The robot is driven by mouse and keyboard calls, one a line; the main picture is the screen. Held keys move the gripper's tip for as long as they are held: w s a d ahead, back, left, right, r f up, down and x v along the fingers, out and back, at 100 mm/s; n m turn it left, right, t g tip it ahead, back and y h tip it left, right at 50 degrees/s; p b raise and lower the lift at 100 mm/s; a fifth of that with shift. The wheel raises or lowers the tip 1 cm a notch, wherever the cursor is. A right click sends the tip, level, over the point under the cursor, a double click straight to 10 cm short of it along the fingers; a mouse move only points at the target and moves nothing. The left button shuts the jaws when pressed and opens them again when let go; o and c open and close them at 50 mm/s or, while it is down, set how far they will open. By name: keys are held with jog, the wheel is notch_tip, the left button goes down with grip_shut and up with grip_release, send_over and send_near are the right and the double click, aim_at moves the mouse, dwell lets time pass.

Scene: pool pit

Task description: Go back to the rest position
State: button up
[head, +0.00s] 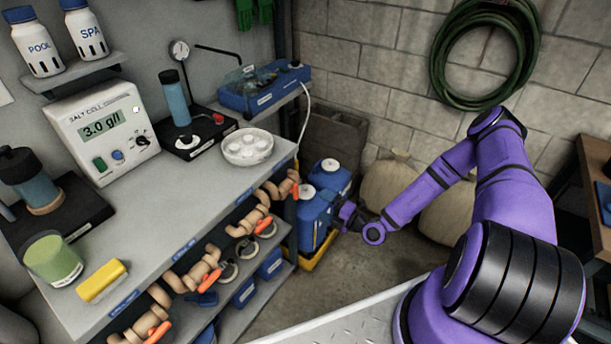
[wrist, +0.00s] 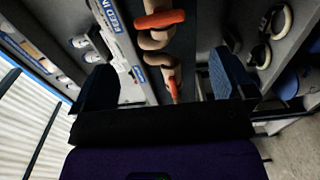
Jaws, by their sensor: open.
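My gripper (wrist: 165,92) is open in the wrist view, with its two dark blue fingers spread apart and nothing between them. Beyond the fingers, the wrist view shows tan pipes with orange valve handles (wrist: 160,19) along the bench front. In the head view my purple arm reaches from the lower right toward the middle. Its wrist end is beside the blue jugs (head: 315,222), and the fingers are hard to make out there. I cannot tell from the head view whether the gripper touches a jug.
The grey bench (head: 190,195) carries a salt cell meter (head: 103,130), a white dish (head: 247,147), a green cup (head: 50,260) and a yellow block (head: 102,281). Pipes run along its front edge. Sacks (head: 392,183) stand by the block wall. A wooden shelf (head: 592,165) is at right.

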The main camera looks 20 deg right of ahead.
jog(key=shift+r, duration=0.1)
jog(key=s+a+r+n+g, duration=0.15)
jog(key=r+n+g, duration=0.35)
jog(key=r+n, duration=0.55)
jog(key=s+a+r+n+g, duration=0.1)
jog(key=s+r+n+g, duration=0.3)
jog(key=r+n, duration=0.6)
jog(key=s+a+r+n+g, duration=0.1)
jog(key=s+r+n+g, duration=0.1)
jog(key=r+n+g, duration=0.65)
jog(key=s+d+r+n+t+h, duration=0.2)
jog(key=s+r+n+t+h, duration=0.2)
jog(key=s+r+n, duration=0.5)
jog(key=s+d+r+n+t+h, duration=0.2)
jog(key=s+r+n+t+h, duration=0.2)
jog(key=s+r+n, duration=0.5)
jog(key=shift+s+r+h, duration=1.3)
jog(key=shift+s+r, duration=0.35)
jog(key=shift+r, duration=2.15)
jog(key=shift+w+f, duration=0.1)
